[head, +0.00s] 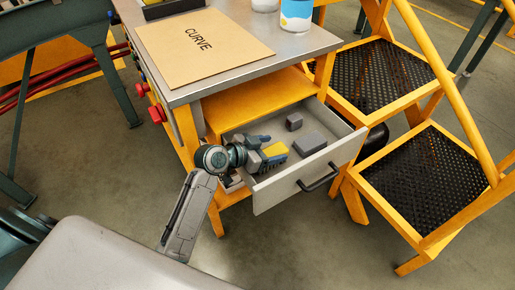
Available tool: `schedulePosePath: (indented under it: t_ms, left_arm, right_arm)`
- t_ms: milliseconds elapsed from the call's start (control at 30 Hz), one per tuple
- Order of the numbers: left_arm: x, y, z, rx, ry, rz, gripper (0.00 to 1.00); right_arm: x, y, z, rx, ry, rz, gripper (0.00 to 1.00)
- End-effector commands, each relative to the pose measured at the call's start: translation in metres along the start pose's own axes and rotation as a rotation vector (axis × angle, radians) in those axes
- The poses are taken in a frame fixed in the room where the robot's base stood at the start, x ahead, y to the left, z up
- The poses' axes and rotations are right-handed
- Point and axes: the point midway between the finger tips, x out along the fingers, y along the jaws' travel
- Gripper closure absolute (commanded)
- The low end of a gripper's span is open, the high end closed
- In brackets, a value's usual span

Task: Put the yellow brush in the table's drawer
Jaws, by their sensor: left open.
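The table (297,51) has a steel top and an orange frame, and its grey drawer (337,163) is pulled out. The yellow brush (275,151) is inside the drawer's outline in the head view, toward its left part, with darker bristles beside the yellow. My left gripper (262,151) reaches over the drawer's left side and is open, right at the brush. Whether its fingers touch the brush, and whether the brush rests on the drawer floor, I cannot tell. The right gripper is not in view.
A grey block (310,144) and a smaller dark block (294,122) lie in the drawer. A CURVE board (204,45) and a blue-white can (296,15) are on the tabletop. Orange steps (378,78) stand close at right. Red buttons (157,113) jut from the table's left side.

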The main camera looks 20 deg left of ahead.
Motion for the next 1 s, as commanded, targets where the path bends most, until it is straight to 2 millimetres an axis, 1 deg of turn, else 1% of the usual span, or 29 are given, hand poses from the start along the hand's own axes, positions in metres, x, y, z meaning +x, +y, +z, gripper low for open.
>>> schedulePosePath:
  t_ms: [33,100,167,200,300,400,600,800,1000]
  left_arm:
    - [-0.002,0.0,-0.004,0.001,0.001,0.0,0.33]
    - [-0.004,0.0,-0.009,0.001,0.001,0.0,0.33]
    - [-0.009,-0.001,-0.011,0.003,-0.001,-0.001,0.33]
    - [-0.019,-0.001,-0.008,0.005,-0.004,-0.003,0.33]
    - [-0.042,-0.001,-0.008,0.007,-0.005,-0.001,0.33]
    - [-0.061,-0.001,-0.008,0.006,-0.003,-0.001,0.33]
    - [-0.094,0.0,-0.008,0.005,-0.004,0.0,0.33]
    - [-0.114,-0.001,-0.008,0.004,-0.002,-0.001,0.33]
    - [-0.123,0.0,-0.009,0.001,0.0,0.001,0.33]
  right_arm:
    - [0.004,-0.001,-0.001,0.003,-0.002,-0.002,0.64]
    - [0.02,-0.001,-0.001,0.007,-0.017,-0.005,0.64]
    - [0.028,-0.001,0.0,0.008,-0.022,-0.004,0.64]
    - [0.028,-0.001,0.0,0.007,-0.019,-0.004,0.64]
    - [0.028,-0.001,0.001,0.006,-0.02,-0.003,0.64]
    - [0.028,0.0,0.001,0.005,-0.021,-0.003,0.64]
    - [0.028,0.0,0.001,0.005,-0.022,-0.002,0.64]
    - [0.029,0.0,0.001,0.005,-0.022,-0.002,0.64]
    - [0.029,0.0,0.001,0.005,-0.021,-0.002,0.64]
